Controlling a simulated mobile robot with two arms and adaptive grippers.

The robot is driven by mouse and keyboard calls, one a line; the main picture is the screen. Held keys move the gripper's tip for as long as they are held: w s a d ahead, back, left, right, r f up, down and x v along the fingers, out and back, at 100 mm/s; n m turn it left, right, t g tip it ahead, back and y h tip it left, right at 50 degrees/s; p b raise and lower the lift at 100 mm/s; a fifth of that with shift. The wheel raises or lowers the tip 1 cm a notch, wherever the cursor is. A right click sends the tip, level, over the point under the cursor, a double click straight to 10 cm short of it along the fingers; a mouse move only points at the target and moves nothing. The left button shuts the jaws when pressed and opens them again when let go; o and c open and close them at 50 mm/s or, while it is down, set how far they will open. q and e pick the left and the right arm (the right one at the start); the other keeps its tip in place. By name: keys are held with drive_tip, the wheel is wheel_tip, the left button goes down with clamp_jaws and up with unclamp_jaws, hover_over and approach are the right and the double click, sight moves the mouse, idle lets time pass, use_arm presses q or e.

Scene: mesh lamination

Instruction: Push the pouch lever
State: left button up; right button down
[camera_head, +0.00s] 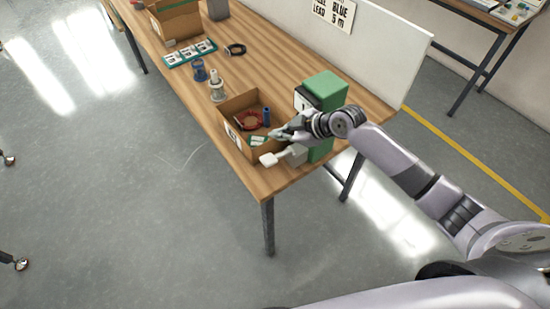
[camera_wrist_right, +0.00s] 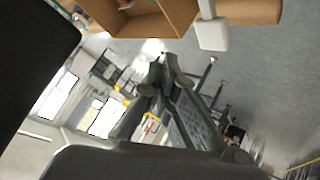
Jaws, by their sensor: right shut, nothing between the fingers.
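The green machine (camera_head: 322,88) stands near the front right of the wooden table. A pale lever with a flat paddle (camera_head: 268,160) sticks out low at its front, beside the cardboard box. The paddle (camera_wrist_right: 213,34) also shows at the top of the right wrist view. My right gripper (camera_head: 275,138) is shut and empty, just above the lever and over the box's near edge. In the right wrist view its fingertips (camera_wrist_right: 160,68) are together, apart from the paddle in the picture. Whether it touches the lever's shaft cannot be told. My left gripper is not in view.
Bottles (camera_head: 217,91), a teal tray (camera_head: 190,54) and another box (camera_head: 176,20) stand farther back. A white panel (camera_head: 385,48) rises along the table's right side.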

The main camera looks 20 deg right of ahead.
sight(273, 158)
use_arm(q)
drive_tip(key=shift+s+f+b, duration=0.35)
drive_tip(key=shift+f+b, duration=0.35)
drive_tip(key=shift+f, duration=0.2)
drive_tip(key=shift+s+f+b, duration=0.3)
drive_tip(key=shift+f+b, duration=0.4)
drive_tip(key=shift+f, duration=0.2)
use_arm(e)
drive_tip(key=shift+s+a+f, duration=0.1)
drive_tip(key=shift+a+f, duration=0.1)
drive_tip(key=shift+f, duration=0.65)
drive_tip(key=shift+s+a+f, duration=0.1)
drive_tip(key=shift+a+f, duration=0.1)
drive_tip(key=shift+f, duration=0.7)
drive_tip(key=shift+a+f, duration=0.2)
drive_tip(key=shift+f, duration=0.65)
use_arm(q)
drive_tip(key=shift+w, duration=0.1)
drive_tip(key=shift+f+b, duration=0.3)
use_arm(e)
drive_tip(key=shift+a+f, duration=0.1)
drive_tip(key=shift+f, duration=0.3)
